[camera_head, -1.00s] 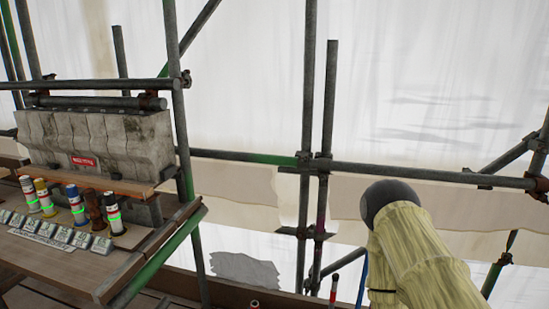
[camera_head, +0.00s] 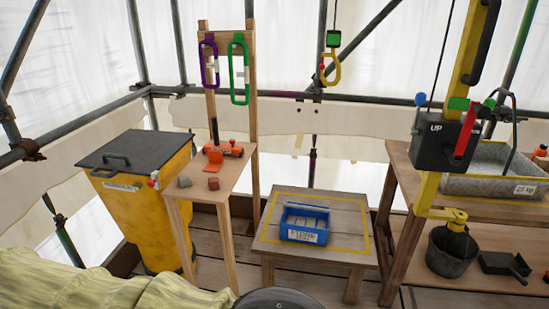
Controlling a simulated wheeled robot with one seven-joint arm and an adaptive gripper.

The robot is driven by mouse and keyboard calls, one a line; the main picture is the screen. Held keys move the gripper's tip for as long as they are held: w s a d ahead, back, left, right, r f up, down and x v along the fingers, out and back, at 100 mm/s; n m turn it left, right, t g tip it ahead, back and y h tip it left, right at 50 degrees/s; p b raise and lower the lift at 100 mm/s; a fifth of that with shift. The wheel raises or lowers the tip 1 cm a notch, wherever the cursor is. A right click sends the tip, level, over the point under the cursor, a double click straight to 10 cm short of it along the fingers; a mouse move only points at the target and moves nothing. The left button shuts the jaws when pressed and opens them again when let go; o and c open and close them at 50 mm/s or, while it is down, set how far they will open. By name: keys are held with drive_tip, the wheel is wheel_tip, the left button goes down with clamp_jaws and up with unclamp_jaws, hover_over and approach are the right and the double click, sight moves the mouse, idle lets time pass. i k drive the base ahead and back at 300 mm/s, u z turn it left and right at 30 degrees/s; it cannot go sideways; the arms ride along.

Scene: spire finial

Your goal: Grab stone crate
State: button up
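A small blue crate (camera_head: 304,224) with a handle bar across its top and a white label on its front stands on a low wooden table (camera_head: 340,256). The label's small print is hard to read, but this looks like the stone crate. A yellow outline is marked on the tabletop around it. My arm, in a pale yellow sleeve with a dark rounded part, crosses the bottom left of the view, well short of the crate. My gripper does not show.
A yellow bin (camera_head: 150,215) with a dark lid and a small wooden stand (camera_head: 229,172) with an orange tool are at left. A workbench (camera_head: 400,165) with a grey tray (camera_head: 480,185) is at right.

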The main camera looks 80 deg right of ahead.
sight(307, 224)
drive_tip(key=z, duration=3.05)
drive_tip(key=k, duration=0.6)
drive_tip(key=u, duration=0.7)
drive_tip(key=i, duration=1)
drive_tip(key=u, duration=0.35)
drive_tip(key=i, duration=1.05)
drive_tip(key=z, duration=0.9)
drive_tip(key=i, duration=0.5)
drive_tip(key=z, duration=0.35)
